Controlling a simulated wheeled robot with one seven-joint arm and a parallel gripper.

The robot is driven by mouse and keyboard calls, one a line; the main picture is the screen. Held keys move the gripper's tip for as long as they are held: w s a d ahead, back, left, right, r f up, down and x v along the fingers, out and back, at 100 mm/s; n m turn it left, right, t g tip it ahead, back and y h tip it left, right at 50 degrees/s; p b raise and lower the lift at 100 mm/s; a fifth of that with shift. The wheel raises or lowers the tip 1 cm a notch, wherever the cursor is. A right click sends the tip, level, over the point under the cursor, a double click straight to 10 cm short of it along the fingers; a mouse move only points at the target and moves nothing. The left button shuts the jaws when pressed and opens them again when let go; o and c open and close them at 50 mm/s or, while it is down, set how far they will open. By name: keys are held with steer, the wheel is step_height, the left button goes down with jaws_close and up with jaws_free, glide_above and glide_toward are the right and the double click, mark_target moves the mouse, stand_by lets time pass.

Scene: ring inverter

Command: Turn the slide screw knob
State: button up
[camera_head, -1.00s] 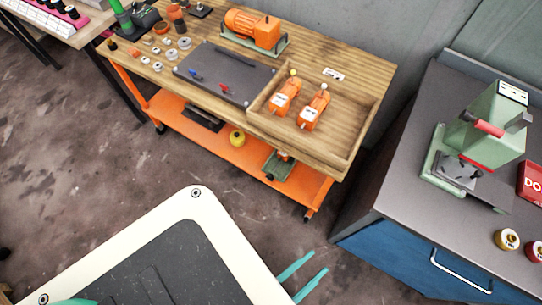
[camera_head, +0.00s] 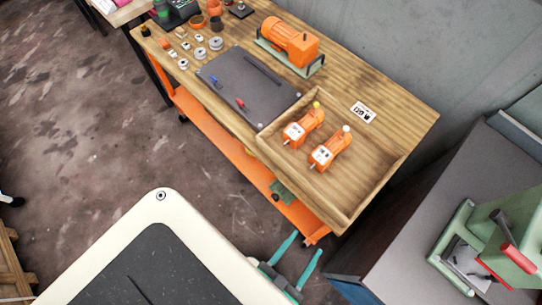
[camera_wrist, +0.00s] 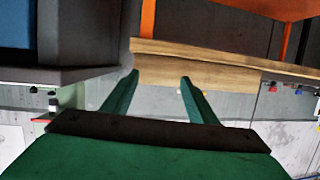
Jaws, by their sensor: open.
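I cannot make out for certain which part is the slide screw knob. A large orange motor unit (camera_head: 290,40) sits on a green base at the back of the wooden workbench (camera_head: 395,110). Two small orange units, one with a yellow top (camera_head: 304,126) and one with a white top (camera_head: 329,150), lie in the bench's shallow wooden tray (camera_head: 352,212). A green press-like machine with a red handle (camera_head: 518,257) stands at the lower right, partly cut off. My gripper (camera_head: 308,243) is open and empty, in front of the bench's near right corner; its green fingers also show in the wrist view (camera_wrist: 160,75).
A dark mat (camera_head: 250,85) with a blue and a red tool lies on the bench, with several small metal parts (camera_head: 200,52) to its left. A dark-topped cabinet (camera_head: 420,225) stands right of the bench across a narrow gap. Floor at left (camera_head: 80,130) is clear.

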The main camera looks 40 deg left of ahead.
steer(key=w+a+f+g+y, duration=0.1)
steer(key=w+a+f+g, duration=0.1)
steer(key=f, duration=0.7)
steer(key=w+a+f+g+y, duration=0.1)
steer(key=w+a+f+g, duration=0.15)
steer(key=f, duration=0.65)
steer(key=m+g+h, duration=0.1)
steer(key=g, duration=0.5)
glide_toward(274, 198)
steer(key=x, duration=1)
steer(key=shift+f, duration=0.2)
steer(key=shift+h, duration=0.3)
steer(key=c, duration=1.1)
